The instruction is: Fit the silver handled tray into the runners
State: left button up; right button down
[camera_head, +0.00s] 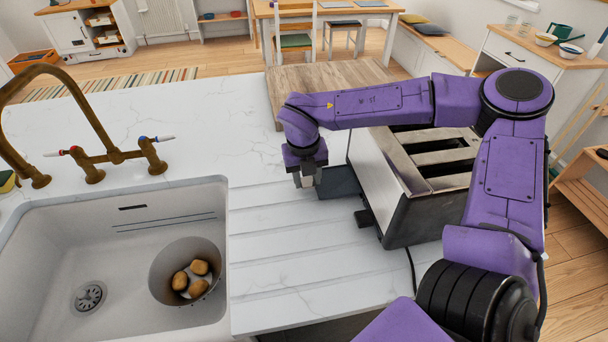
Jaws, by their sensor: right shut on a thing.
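The toaster (400,213), silver and dark with several slots on top, stands on the white counter at the right, partly behind my right arm. The tray (341,182) looks dark grey here and shows as a short piece low at the toaster's left end. My right gripper (308,183) points down at the tray's outer end and is shut on it. Its fingers hide the handle. The runners are hidden, and I cannot tell how far the tray sits inside the toaster. My left gripper is out of view.
A sink (130,285) with a bowl (166,262) of potatoes lies to the left, with a brass tap (75,110) behind it. A wooden board (325,78) lies behind the toaster. The grooved counter (290,265) in front of the gripper is clear.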

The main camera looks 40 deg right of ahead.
aim_at(340, 179)
jog(key=shift+s+d+p, duration=0.35)
jog(key=shift+d+p, duration=0.3)
jog(key=shift+d, duration=0.1)
jog(key=shift+s+d+p, duration=0.4)
jog(key=shift+d+p, duration=0.2)
jog(key=shift+d, duration=0.15)
jog(key=shift+s+d+p, duration=0.35)
jog(key=shift+d+p, duration=0.3)
jog(key=shift+d, duration=0.1)
jog(key=shift+s+d+r+p, duration=0.1)
jog(key=shift+s+d+p, duration=0.25)
jog(key=shift+d+p, duration=0.45)
jog(key=shift+s+d+p, duration=0.3)
jog(key=shift+d+p, duration=0.3)
jog(key=shift+p, duration=0.4)
jog(key=c, duration=0.5)
grip_release()
jog(key=shift+d, duration=0.1)
jog(key=shift+c, duration=0.2)
notch_tip(340, 179, up, 10)
jog(key=a+b, duration=0.1)
jog(key=shift+s+a+r, duration=0.2)
jog(key=shift+s, duration=0.05)
